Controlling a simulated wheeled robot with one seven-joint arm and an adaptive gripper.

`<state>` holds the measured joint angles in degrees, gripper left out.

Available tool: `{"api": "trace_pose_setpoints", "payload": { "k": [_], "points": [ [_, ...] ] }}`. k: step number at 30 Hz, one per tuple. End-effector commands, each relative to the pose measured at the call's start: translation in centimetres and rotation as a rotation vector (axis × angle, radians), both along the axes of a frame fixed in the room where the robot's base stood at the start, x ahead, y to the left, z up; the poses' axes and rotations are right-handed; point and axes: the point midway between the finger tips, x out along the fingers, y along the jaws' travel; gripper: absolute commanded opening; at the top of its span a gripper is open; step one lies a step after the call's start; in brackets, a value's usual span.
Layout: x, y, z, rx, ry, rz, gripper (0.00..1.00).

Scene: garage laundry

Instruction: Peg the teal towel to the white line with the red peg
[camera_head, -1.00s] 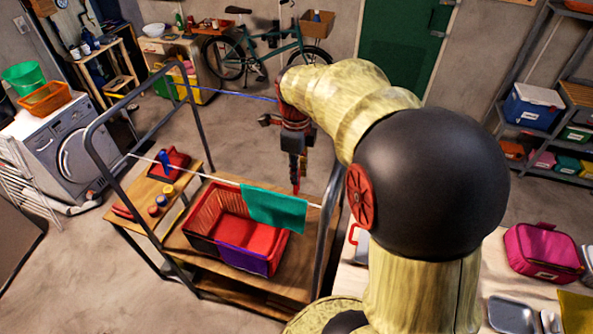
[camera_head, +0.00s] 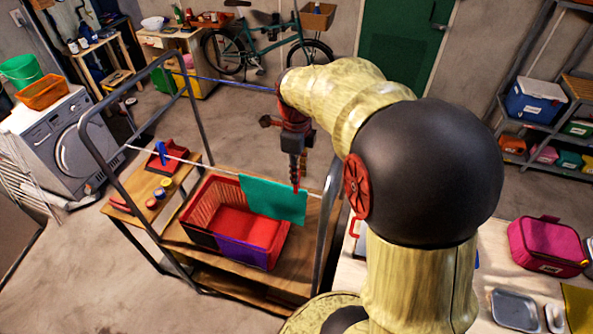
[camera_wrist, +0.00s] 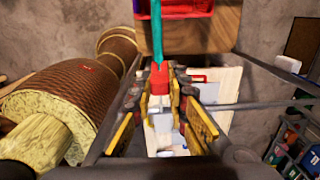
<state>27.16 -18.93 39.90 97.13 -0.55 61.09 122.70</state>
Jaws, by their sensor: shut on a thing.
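The teal towel (camera_head: 268,198) hangs over the white line (camera_head: 203,163), above the red basket. In the wrist view the towel (camera_wrist: 157,35) shows nearly edge-on. My gripper (camera_head: 296,180) points down at the line over the right part of the towel. It is shut on the red peg (camera_wrist: 160,78), whose tip points toward the towel's edge. In the head view the peg (camera_head: 295,188) is small and overlaps the towel's top edge. I cannot tell whether its jaws are around the towel and line or only close above them.
The red basket (camera_head: 207,203) stands on a wooden bench under the line. Grey frame posts (camera_head: 326,230) hold the line, one close right of my gripper. A side shelf holds a red tray (camera_head: 171,161) and several small jars. A blue line (camera_head: 235,83) runs behind.

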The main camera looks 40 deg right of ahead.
Motion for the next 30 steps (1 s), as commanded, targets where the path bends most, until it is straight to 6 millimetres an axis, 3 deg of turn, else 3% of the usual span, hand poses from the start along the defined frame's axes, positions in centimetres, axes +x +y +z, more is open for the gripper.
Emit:
{"api": "trace_pose_setpoints", "payload": {
  "k": [24,25,30],
  "points": [
    [-0.1,0.1,-4.0,0.002,0.004,0.0,0.0],
    [-0.1,0.1,-3.8,0.002,0.004,0.0,0.17],
    [-0.1,0.0,-3.7,0.002,0.002,0.0,0.27]
  ]
}}
